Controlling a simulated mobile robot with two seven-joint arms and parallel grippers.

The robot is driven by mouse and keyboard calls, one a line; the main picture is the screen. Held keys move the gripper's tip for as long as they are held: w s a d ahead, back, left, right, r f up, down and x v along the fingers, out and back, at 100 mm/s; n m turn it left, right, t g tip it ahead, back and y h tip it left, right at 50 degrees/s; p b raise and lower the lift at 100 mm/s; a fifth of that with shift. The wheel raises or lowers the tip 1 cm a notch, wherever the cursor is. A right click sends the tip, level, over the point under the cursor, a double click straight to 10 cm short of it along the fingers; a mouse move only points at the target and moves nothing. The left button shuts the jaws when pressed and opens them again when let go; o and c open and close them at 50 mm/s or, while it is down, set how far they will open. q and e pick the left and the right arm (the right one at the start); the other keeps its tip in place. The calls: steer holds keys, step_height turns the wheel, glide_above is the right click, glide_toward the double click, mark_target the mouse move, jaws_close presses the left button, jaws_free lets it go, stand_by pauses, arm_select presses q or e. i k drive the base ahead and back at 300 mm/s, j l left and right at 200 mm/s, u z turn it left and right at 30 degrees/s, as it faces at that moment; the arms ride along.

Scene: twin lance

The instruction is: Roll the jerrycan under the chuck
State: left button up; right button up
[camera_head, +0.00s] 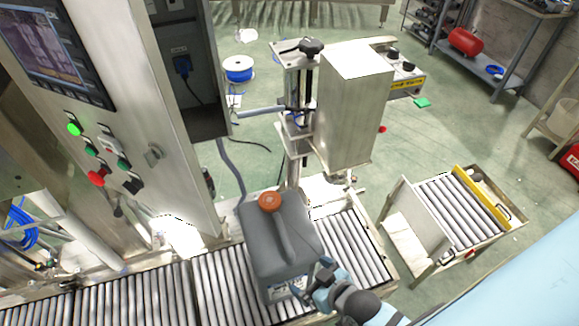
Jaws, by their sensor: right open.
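The grey jerrycan (268,245) with an orange cap (270,202) stands upright on the roller conveyor (222,285). The capping machine (352,105), a boxy metal head on a post, stands behind and to the right of the jerrycan. Its chuck (342,178) shows only in part below the head, to the right of the orange cap. My right gripper (322,283) is open beside the jerrycan's lower right front corner. I cannot tell whether it touches the can. My left gripper is not in view.
A control cabinet (165,120) with a screen and buttons stands at the left behind the conveyor. The rollers right of the jerrycan (355,245) are clear. A separate short roller table (455,215) with a yellow stop stands farther right. Shelves stand at the back right.

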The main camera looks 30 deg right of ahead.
mark_target(280, 246)
steer(key=z, duration=0.8)
